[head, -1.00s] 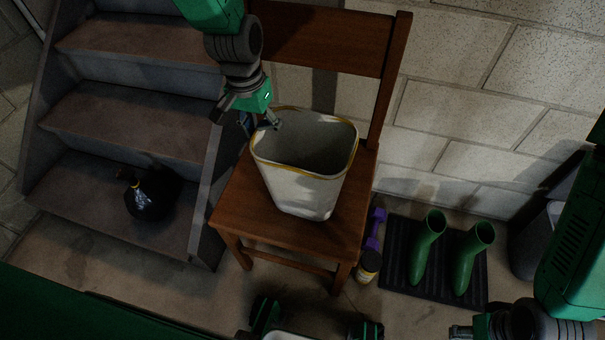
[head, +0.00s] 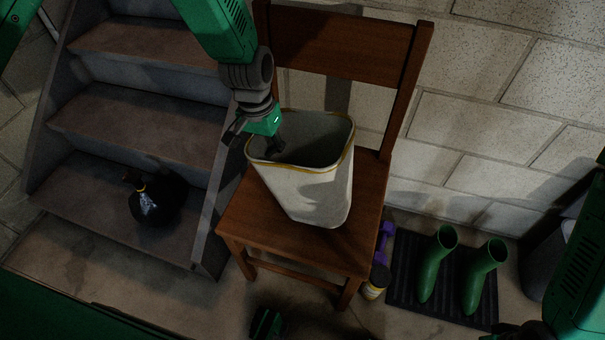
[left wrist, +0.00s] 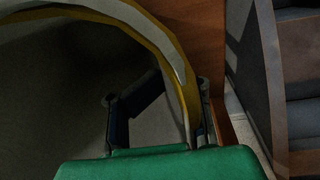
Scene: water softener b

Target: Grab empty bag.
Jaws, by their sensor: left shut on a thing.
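The open bag (head: 318,195), whitish with a yellow band along its rim, stands on the wooden chair with a wide open mouth. It leans a little to the left at the top. My left gripper (head: 262,146) is at the left of its rim. In the left wrist view, one finger of the left gripper (left wrist: 157,95) is inside the bag and the other outside, with the bag's rim (left wrist: 170,50) between them. The gripper is shut on the bag's edge. The inside of the bag looks empty, but its bottom is dark.
The wooden chair (head: 345,250) stands against a block wall. Stairs (head: 140,130) rise at left, with a black tied bag (head: 158,200) on the lowest step. Green boots (head: 437,262) stand on a dark mat (head: 402,285); a purple dumbbell (head: 384,243) and a small jar (head: 375,283) are beside it.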

